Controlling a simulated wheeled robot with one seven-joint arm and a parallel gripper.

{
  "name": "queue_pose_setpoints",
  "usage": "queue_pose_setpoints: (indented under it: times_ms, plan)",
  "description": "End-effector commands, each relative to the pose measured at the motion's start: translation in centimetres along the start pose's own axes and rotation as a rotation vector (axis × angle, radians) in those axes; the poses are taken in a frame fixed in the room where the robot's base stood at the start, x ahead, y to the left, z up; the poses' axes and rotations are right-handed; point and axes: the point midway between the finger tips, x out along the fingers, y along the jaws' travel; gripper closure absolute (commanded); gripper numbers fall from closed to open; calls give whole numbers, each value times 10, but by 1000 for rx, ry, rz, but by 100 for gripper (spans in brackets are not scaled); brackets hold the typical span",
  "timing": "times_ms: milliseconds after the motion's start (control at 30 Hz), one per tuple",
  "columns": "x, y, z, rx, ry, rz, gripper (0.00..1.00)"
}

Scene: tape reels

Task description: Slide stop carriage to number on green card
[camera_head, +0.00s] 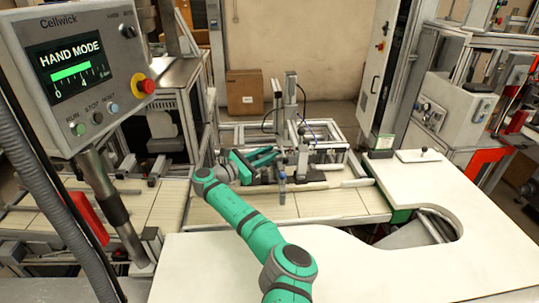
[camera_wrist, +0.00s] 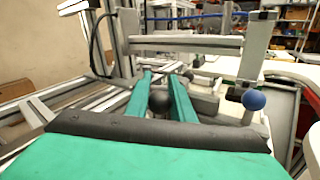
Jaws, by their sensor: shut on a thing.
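My gripper (camera_head: 276,156) reaches in from the left at the metal stop assembly (camera_head: 303,150) over the conveyor. In the wrist view my gripper (camera_wrist: 161,84) has its two green fingers on either side of a dark round knob (camera_wrist: 159,104), shut on it. The fingers hide part of the knob, and I cannot see clearly how it joins the carriage. A lever with a blue ball (camera_wrist: 254,100) stands right of the fingers.
A control panel (camera_head: 85,75) reading HAND MODE stands at the left. A white worktop (camera_head: 440,180) with a curved cut-out lies at the right and front. The pale conveyor bed (camera_head: 335,203) is bare in front of the stop assembly. A cardboard box (camera_head: 244,92) stands behind.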

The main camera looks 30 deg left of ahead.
Motion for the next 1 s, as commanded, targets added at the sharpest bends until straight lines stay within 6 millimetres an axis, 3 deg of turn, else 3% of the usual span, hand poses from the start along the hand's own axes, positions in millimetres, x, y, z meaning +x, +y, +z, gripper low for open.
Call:
queue_pose_setpoints:
  times_ms: [67, 100, 167, 567, 1000]
  plan:
    - [0, 2, 1, 1, -1, 5, 100]
    - [0, 2, 1, 1, -1, 6, 69]
    - [-2, 3, 0, 1, 0, 8, 60]
    - [-13, 6, -2, 0, 3, 14, 60]
    - [-87, 4, -2, 0, 4, 13, 60]
